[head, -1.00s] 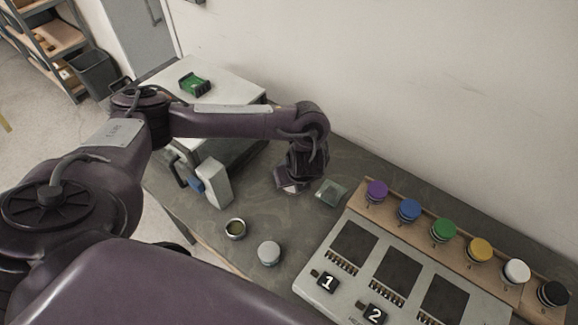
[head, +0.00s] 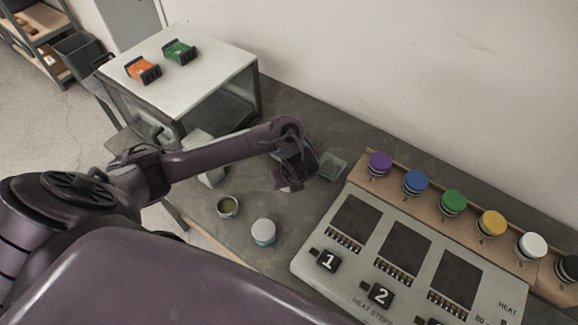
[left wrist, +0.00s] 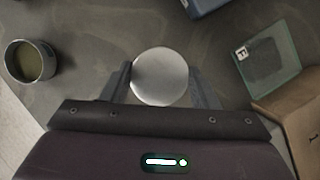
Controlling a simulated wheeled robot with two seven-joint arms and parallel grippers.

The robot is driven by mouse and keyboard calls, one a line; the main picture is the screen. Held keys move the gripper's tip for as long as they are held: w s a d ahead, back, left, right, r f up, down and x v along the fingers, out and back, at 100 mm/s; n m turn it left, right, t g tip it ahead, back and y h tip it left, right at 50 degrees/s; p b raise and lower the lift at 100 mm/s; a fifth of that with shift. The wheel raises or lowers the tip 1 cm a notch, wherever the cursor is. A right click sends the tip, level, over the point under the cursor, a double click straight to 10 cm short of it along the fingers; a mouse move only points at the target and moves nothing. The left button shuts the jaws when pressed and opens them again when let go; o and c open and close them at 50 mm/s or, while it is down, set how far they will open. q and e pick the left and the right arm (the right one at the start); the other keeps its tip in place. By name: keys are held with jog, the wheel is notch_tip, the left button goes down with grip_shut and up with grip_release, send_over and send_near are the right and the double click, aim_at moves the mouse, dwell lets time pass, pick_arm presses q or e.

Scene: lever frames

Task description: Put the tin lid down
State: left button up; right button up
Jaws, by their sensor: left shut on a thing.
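The tin lid (left wrist: 160,76) is a pale round disc between the two fingers of my left gripper (left wrist: 163,85) in the left wrist view. The gripper is shut on it. In the head view my left gripper (head: 292,182) is over the grey bench, and the lid is hidden. An open tin (head: 228,207) with dark greenish contents stands to its lower left; it also shows in the left wrist view (left wrist: 30,62). A tin with a pale top (head: 263,232) stands below the gripper in the head view. The gap between lid and bench is unclear. My right gripper is out of view.
A small glass square (head: 333,166) lies just right of the gripper. A heater panel (head: 340,262) and a wooden rack (head: 400,205) with coloured caps fill the right. A white cabinet (head: 215,68) stands at the back left. Bare bench surrounds the tins.

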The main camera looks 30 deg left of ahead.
pick_arm(q)
notch_tip(320, 180, down, 4)
jog(key=shift+s+f+b, duration=0.1)
jog(key=shift+b, duration=0.65)
jog(key=shift+f, duration=0.35)
jog(key=shift+f, duration=0.2)
jog(key=o, duration=1)
jog(key=shift+c, duration=0.2)
jog(key=shift+r, duration=0.1)
jog(key=p+v, duration=0.8)
jog(key=v, duration=0.4)
jog(key=shift+r, duration=0.2)
